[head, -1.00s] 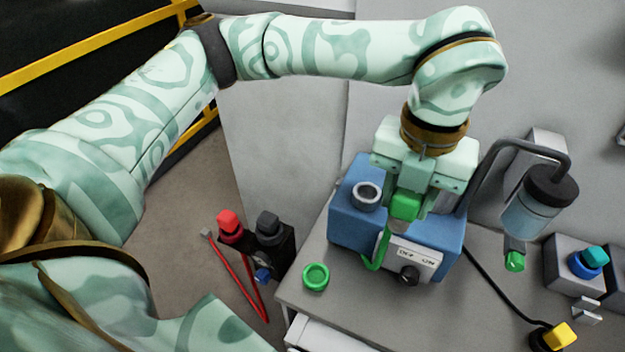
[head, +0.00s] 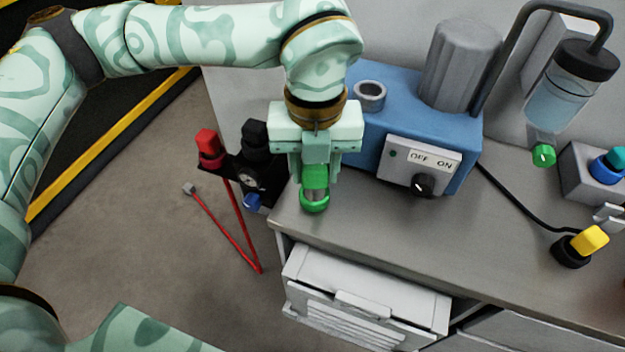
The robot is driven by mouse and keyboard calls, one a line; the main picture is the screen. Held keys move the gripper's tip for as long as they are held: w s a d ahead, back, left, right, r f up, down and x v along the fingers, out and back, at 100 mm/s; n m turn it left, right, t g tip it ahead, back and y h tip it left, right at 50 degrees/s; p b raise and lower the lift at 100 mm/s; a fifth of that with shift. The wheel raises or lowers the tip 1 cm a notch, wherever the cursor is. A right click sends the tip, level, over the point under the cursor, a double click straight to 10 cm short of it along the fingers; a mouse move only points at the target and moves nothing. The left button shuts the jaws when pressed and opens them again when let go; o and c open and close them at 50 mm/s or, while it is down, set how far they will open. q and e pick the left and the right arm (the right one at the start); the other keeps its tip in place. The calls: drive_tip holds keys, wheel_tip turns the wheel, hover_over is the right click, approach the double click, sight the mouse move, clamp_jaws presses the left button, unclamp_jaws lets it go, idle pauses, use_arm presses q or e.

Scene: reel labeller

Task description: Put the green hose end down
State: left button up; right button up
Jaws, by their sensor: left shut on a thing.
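My left gripper (head: 315,172) is shut on the green hose end (head: 316,182), near the bench's front left corner. The hose end points down, with a grey metal part showing below its green body. Directly under it is a green ring (head: 314,206) on the bench top. The tip appears to be at or inside the ring; I cannot tell whether it touches the bottom. The rest of the hose is hidden behind the gripper. My right gripper is not in view.
A blue machine (head: 459,129) with an OFF/ON knob (head: 424,186) and a grey cylinder (head: 461,65) stands right of the gripper. A black unit with a red knob (head: 209,144) is at the left. The bench (head: 390,231) is clear in front.

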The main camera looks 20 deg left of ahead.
use_arm(q)
drive_tip(key=w+f+b, duration=0.1)
drive_tip(key=f, duration=0.2)
drive_tip(key=w+a+f+b, duration=0.1)
drive_tip(key=w+f, duration=0.1)
drive_tip(key=f, duration=0.1)
drive_tip(key=w+f+b, duration=0.1)
drive_tip(key=w+f, duration=0.1)
drive_tip(key=f, duration=0.1)
drive_tip(key=shift+a+f, duration=0.25)
drive_tip(key=shift+a, duration=0.1)
drive_tip(key=shift+r, duration=0.1)
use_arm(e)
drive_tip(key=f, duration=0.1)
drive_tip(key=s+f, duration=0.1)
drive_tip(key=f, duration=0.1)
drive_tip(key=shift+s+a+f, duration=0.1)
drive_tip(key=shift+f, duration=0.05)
use_arm(q)
drive_tip(key=o, duration=1.1)
